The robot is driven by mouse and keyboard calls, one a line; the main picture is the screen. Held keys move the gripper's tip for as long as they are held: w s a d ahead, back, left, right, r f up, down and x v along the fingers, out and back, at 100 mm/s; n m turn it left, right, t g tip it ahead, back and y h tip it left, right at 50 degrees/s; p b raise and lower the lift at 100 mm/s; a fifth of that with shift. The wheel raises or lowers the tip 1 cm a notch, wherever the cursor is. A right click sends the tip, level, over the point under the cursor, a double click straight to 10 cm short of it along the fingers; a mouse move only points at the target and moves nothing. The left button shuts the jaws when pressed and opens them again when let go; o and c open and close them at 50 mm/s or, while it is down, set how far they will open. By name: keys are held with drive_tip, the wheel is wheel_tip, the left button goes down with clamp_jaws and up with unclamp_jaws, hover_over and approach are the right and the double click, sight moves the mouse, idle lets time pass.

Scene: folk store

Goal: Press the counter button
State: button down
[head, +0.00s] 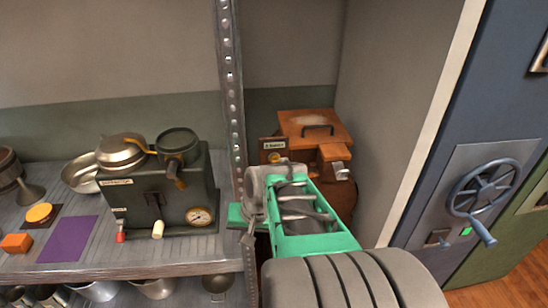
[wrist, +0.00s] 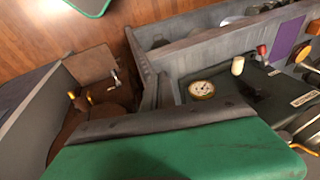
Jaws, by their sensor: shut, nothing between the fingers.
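A round yellow button (head: 39,213) sits on a dark plate at the left of the metal shelf. Another small yellow-orange button (head: 274,158) shows below a label plate on the wooden machine (head: 308,126) in the corner behind the post. The label is too small to read surely, so I cannot tell which is the counter button. My gripper (head: 247,237) is shut and empty, in front of the post at the shelf's right end, apart from both buttons. The wooden machine also shows at the left of the wrist view (wrist: 90,66); my own green part fills that view's bottom.
A dark green machine (head: 160,200) with a gauge stands on the shelf, beside a purple mat (head: 68,239) and an orange block (head: 16,243). The perforated post (head: 230,80) separates shelf and corner. A blue door with a handwheel (head: 482,188) is at right.

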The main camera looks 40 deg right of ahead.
sight(274, 159)
drive_tip(key=w+d+r+m+t, duration=0.1)
drive_tip(key=d+r+m+t, duration=0.1)
drive_tip(key=d+m+t, duration=0.2)
drive_tip(key=w+d+r+m+t, duration=0.1)
drive_tip(key=d+r+m+t, duration=0.2)
drive_tip(key=d+m, duration=0.6)
drive_tip(key=d+t+p, duration=0.1)
drive_tip(key=d+t, duration=0.1)
drive_tip(key=d, duration=0.1)
drive_tip(key=shift+w+d+r+y, duration=0.15)
drive_tip(key=shift+w+r+y, duration=0.05)
drive_tip(key=shift+w+y, duration=0.1)
drive_tip(key=w+d+b, duration=0.1)
drive_tip(key=w+d, duration=0.4)
drive_tip(key=w, duration=0.2)
drive_tip(key=shift+w, duration=0.15)
idle(0.9)
drive_tip(key=shift+w+d, duration=0.2)
drive_tip(key=shift+w, duration=0.1)
